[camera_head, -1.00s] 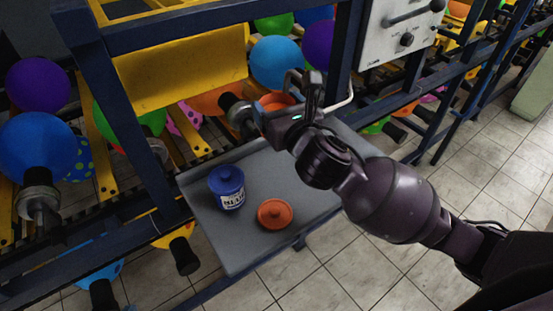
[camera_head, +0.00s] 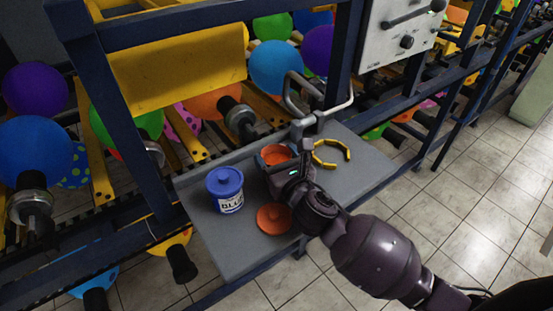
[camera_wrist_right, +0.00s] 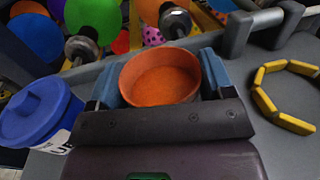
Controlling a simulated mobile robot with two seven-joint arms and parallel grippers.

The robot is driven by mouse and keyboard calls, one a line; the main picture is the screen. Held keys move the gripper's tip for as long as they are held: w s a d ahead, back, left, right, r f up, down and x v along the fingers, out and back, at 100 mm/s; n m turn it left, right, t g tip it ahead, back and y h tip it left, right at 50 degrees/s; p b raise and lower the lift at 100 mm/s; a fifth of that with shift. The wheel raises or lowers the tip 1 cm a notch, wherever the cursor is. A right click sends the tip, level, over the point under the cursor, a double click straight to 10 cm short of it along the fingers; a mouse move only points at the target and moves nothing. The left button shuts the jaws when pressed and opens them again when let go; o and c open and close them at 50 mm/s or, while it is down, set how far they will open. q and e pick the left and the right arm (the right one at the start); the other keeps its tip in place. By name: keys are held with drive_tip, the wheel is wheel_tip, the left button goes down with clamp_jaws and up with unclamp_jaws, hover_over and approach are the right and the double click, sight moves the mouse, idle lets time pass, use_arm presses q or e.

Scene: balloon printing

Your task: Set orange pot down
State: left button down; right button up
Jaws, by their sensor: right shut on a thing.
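The orange pot (camera_head: 275,154) is open-topped and upright, with orange inside. It is held between the fingers of my right gripper (camera_head: 279,166), low over the grey shelf or resting on it; I cannot tell which. In the right wrist view the pot (camera_wrist_right: 160,76) sits between the two blue-grey fingers of the gripper (camera_wrist_right: 162,80). An orange lid (camera_head: 274,219) with a knob lies on the grey shelf (camera_head: 232,256) in front of the pot. My left gripper is not in view.
A lidded blue pot (camera_head: 226,190) stands left of the orange pot, close to it. A yellow segmented ring (camera_head: 331,153) lies to the right. A metal handle (camera_head: 318,104) rises behind. Balloons fill the blue-framed machine behind.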

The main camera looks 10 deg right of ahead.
idle(0.3)
drive_tip(key=o, duration=0.6)
drive_tip(key=shift+f, duration=0.2)
drive_tip(key=o, duration=0.5)
drive_tip(key=shift+c, duration=0.2)
drive_tip(key=shift+r, duration=0.15)
drive_tip(key=shift+s, duration=0.1)
drive_tip(key=v, duration=1)
drive_tip(key=shift+s+d, duration=0.2)
drive_tip(key=shift+s, duration=0.15)
drive_tip(key=shift+s+d+r, duration=0.1)
drive_tip(key=shift+s, duration=0.4)
